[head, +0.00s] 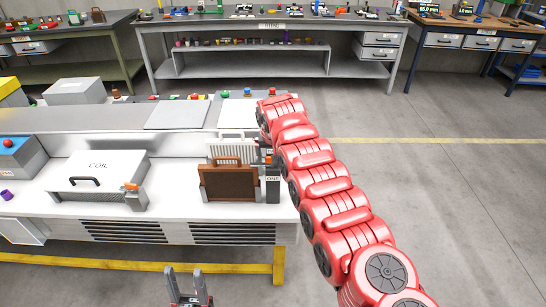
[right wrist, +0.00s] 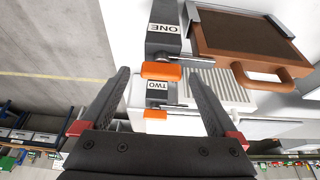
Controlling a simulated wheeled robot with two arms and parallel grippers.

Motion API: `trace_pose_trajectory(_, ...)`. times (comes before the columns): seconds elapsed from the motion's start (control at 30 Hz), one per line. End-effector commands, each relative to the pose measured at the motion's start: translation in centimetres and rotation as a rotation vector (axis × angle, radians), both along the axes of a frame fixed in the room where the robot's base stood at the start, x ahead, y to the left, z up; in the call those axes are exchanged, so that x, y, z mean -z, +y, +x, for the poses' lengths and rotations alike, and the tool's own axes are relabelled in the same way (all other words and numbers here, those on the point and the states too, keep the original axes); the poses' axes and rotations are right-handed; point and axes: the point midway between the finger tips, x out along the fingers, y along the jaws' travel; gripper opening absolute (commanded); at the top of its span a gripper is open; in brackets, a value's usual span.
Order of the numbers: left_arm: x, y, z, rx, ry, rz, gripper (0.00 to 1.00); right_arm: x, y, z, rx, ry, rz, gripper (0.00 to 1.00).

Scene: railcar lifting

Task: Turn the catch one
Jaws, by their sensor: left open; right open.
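Catch one is a dark grey block with a label reading ONE (right wrist: 165,32) and an orange lever (right wrist: 161,71). In the head view its block (head: 272,190) stands right of the brown case. My right gripper (right wrist: 159,74) is open, and the orange lever appears between its fingertips in the right wrist view; I cannot tell whether they touch. In the head view my red right arm mostly hides that gripper. Catch two, labelled TWO, with its orange lever (right wrist: 155,114), shows just beyond. My left gripper (head: 184,272) is open and empty, low in front of the bench.
The brown case with a handle (head: 228,184) stands beside catch one, with a white ribbed part (head: 232,148) behind it. A white COIL box (head: 95,172) with an orange catch (head: 131,186) is farther left on the white bench (head: 180,215). Floor right of the bench is clear.

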Motion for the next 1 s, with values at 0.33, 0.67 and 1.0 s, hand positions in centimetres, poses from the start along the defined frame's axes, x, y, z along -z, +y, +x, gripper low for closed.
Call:
trace_pose_trajectory(0.33,0.38,0.0,0.0,0.0,0.0,0.0,0.5,0.77,0.12,0.09,0.0,0.003,0.007,0.95)
trace_pose_trajectory(0.67,0.37,0.0,0.0,0.0,0.0,0.0,0.5,0.74,0.11,0.11,0.0,0.002,0.007,0.72)
trace_pose_trajectory(1.0,0.37,0.0,0.0,0.0,0.0,0.0,0.5,0.73,0.12,0.13,0.0,0.001,0.007,0.1)
